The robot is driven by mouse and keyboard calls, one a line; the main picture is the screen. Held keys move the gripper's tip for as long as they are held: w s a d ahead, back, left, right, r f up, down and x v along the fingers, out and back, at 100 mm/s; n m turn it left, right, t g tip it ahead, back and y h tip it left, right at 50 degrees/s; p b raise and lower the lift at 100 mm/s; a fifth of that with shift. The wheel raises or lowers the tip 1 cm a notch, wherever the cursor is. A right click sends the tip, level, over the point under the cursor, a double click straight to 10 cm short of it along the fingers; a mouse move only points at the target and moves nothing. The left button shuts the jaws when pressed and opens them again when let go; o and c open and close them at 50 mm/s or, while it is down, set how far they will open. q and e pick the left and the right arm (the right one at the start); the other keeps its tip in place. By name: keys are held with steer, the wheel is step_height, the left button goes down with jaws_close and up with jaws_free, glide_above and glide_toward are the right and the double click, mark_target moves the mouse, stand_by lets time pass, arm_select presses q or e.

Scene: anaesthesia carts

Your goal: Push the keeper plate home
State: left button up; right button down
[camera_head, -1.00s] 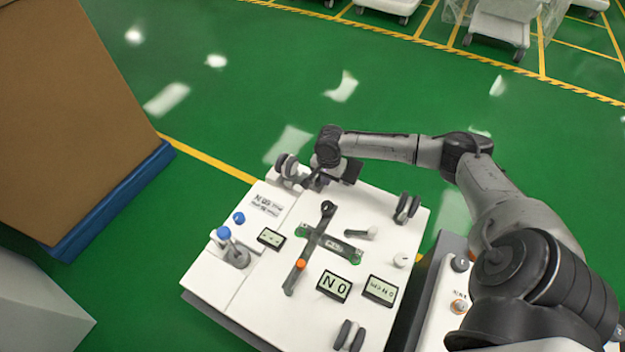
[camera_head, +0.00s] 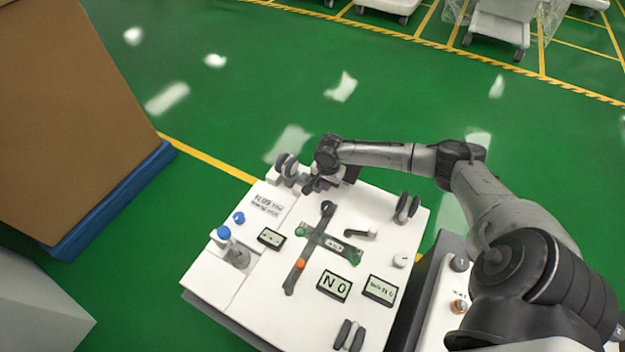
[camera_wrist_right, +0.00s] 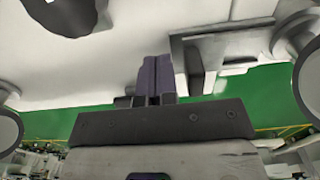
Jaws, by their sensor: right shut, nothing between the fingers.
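The white cart top (camera_head: 205,285) lies below my right arm. My right gripper (camera_head: 312,186) is over its far edge, beside the dark rollers there. In the right wrist view the two dark fingers (camera_wrist_right: 155,80) are shut together with nothing between them. Just right of them is a grey bracket with a flat plate (camera_wrist_right: 222,42); it may be the keeper plate, but I cannot tell for sure. Whether the fingertips touch anything is unclear. In the head view the wrist hides most of this spot. My left gripper is not in view.
A dark cross-shaped track (camera_head: 312,240) with an orange knob (camera_head: 300,264) lies mid-cart. A display reading NO (camera_head: 334,286) stands near it. Blue-capped posts (camera_head: 224,233) stand at the left. A large brown box (camera_head: 70,110) is farther left. Green floor lies clear behind the cart.

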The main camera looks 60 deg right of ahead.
steer(key=shift+w, duration=0.15)
steer(key=shift+w, duration=0.65)
steer(key=shift+w+a, duration=0.15)
steer(key=shift+w, duration=1.5)
steer(key=shift+s+r+p, duration=0.1)
steer(key=shift+p, duration=0.3)
steer(key=shift+s+p, duration=0.35)
steer(key=shift+p, duration=0.35)
